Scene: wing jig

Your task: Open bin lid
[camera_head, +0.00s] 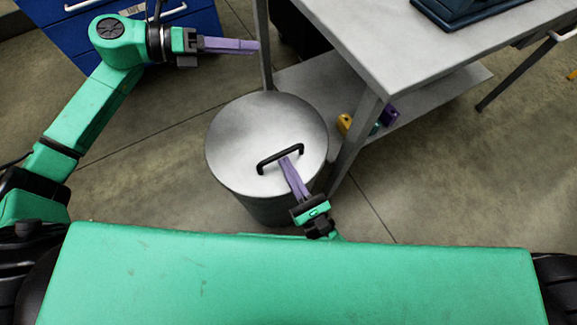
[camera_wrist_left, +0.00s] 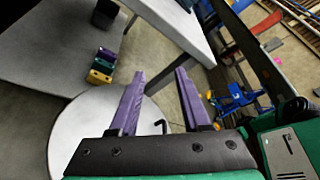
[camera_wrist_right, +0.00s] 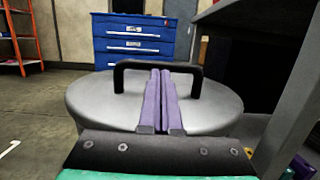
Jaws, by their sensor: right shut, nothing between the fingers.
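The bin (camera_head: 262,209) is a round grey can on the floor. Its light grey lid (camera_head: 235,140) lies flat on top, with a black bar handle (camera_head: 266,163). In the right wrist view the handle (camera_wrist_right: 128,75) stands above the lid (camera_wrist_right: 95,100). My right gripper (camera_head: 283,160) has its purple fingers together, with the tips at the middle of the handle. Whether they touch it or reach under the bar I cannot tell. My left gripper (camera_head: 257,47) is away from the bin at the upper left, its fingers (camera_wrist_left: 160,73) apart and empty.
A grey table (camera_head: 400,50) with a lower shelf (camera_head: 440,110) stands close to the right of the bin, one leg beside the lid. Small coloured blocks (camera_head: 345,123) are on the shelf. A blue drawer cabinet (camera_wrist_right: 133,42) is behind. Floor left of the bin is clear.

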